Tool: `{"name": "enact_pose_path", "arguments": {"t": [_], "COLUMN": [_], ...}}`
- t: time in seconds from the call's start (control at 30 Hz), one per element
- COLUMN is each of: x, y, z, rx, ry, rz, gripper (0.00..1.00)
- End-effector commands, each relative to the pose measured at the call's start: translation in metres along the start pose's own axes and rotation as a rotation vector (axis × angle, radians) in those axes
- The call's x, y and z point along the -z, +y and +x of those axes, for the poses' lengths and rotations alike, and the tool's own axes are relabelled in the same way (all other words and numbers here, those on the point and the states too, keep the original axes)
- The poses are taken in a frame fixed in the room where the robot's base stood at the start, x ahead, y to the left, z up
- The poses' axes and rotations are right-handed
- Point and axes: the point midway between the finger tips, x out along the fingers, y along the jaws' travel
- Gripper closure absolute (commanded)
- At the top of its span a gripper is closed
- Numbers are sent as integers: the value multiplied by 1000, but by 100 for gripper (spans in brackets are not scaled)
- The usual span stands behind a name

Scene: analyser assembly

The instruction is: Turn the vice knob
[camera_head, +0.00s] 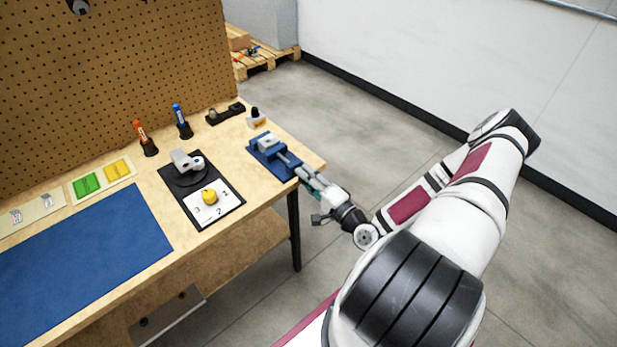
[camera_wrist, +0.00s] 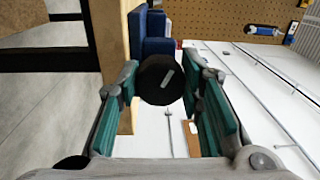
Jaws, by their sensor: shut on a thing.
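The blue vice (camera_head: 262,160) stands at the right end of the workbench, its jaw side showing a light grey block. My gripper (camera_head: 300,174) reaches in from the right, past the bench edge, and meets the near end of the vice. In the wrist view the round black vice knob (camera_wrist: 160,80), with a pale mark on its face, sits between the teal finger pads of my gripper (camera_wrist: 161,88). The gripper is shut on the knob. Part of the blue vice body (camera_wrist: 155,24) shows behind the knob. In the head view the knob is hidden by the fingers.
The wooden workbench (camera_head: 150,165) carries a blue mat (camera_head: 90,245), a black fixture board (camera_head: 170,182) with a yellow part (camera_head: 209,196), and orange (camera_head: 140,130) and blue (camera_head: 179,115) upright tools. A pegboard (camera_head: 110,80) stands behind. Floor right of the bench is clear.

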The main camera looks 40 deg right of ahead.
Motion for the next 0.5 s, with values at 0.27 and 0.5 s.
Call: {"name": "enact_pose_path", "arguments": {"t": [0.27, 0.5], "x": [-1, -1], "y": [-2, -1], "z": [0, 0], "rx": [2, 3], "ry": [-13, -21], "rz": [-264, -491], "gripper": [94, 94]}}
